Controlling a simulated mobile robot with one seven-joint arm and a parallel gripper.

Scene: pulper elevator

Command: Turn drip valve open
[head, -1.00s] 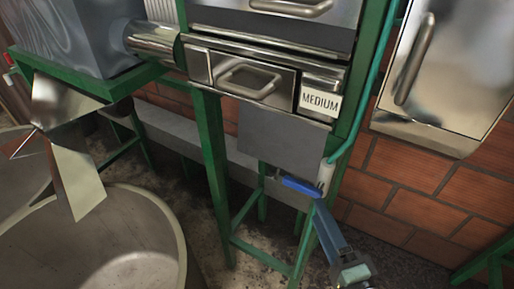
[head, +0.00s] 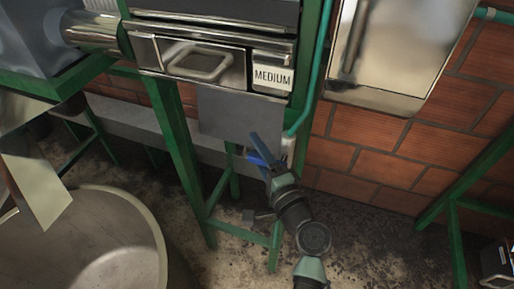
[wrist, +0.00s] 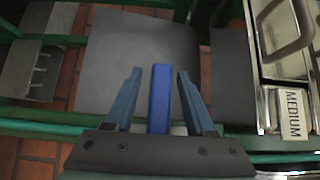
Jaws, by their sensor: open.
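The drip valve's blue lever handle (head: 257,159) shows in the head view at the lower end of a teal pipe (head: 306,112) on the green frame. In the wrist view, the blue handle (wrist: 160,105) stands between the two fingers of my gripper (wrist: 160,74). The fingers are open, with a gap on each side of the handle, and do not seem to touch it. In the head view, my gripper (head: 263,153) covers part of the handle. The valve body is mostly hidden in the wrist view.
A grey panel (head: 228,113) hangs behind the handle, under a metal drawer (head: 200,62) labelled MEDIUM. Green frame legs (head: 186,165) stand close by. A large round tub (head: 100,240) is at lower left. A brick wall (head: 385,160) and a metal cabinet (head: 400,50) are at right.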

